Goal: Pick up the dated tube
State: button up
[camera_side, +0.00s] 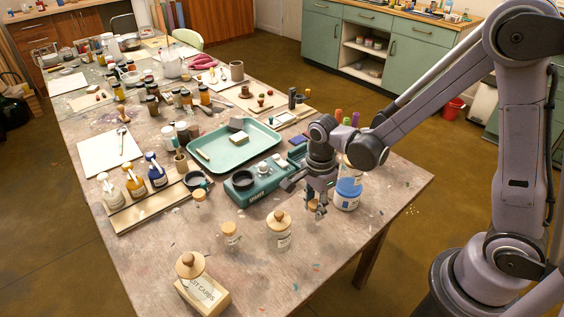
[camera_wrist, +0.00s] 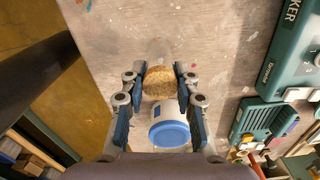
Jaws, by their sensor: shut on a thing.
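My gripper (camera_side: 317,208) is low over the near right part of the table, pointing down. In the wrist view its fingers (camera_wrist: 160,88) close on both sides of a round, speckled cork top (camera_wrist: 158,82). The corked tube under it is mostly hidden by the fingers in the side view, and I cannot read a date on it. I cannot tell whether its base touches the table. Other corked glass vessels stand nearby: two small ones (camera_side: 200,199) and (camera_side: 231,234), and a larger labelled jar (camera_side: 279,232).
A white container with blue (camera_side: 347,200) stands close beside my gripper; its blue lid (camera_wrist: 170,134) shows in the wrist view. A green shaker device (camera_side: 255,182) and a green tray (camera_side: 205,160) lie behind. A labelled block with a round-topped jar (camera_side: 205,292) stands at the front.

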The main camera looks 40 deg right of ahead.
notch_tip(320, 180, up, 10)
jog(key=shift+f, duration=0.1)
notch_tip(320, 180, up, 18)
jog(key=w+d, duration=0.3)
jog(key=d, duration=1.8)
jog(key=s+d, duration=0.3)
jog(key=d, duration=0.5)
jog(key=s+d, duration=0.3)
jog(key=d, duration=0.6)
jog(key=shift+m, duration=0.4)
jog(key=shift+w+a+f, duration=1)
jog(key=shift+w+f, duration=0.8)
jog(key=shift+f, duration=0.95)
jog(key=shift+w+a+f, duration=0.95)
jog(key=shift+w+f, duration=0.8)
jog(key=shift+f, duration=1.05)
jog(key=shift+w+a+f, duration=1)
jog(key=shift+w+f, duration=0.8)
jog(key=shift+f, duration=0.95)
jog(key=shift+f, duration=0.1)
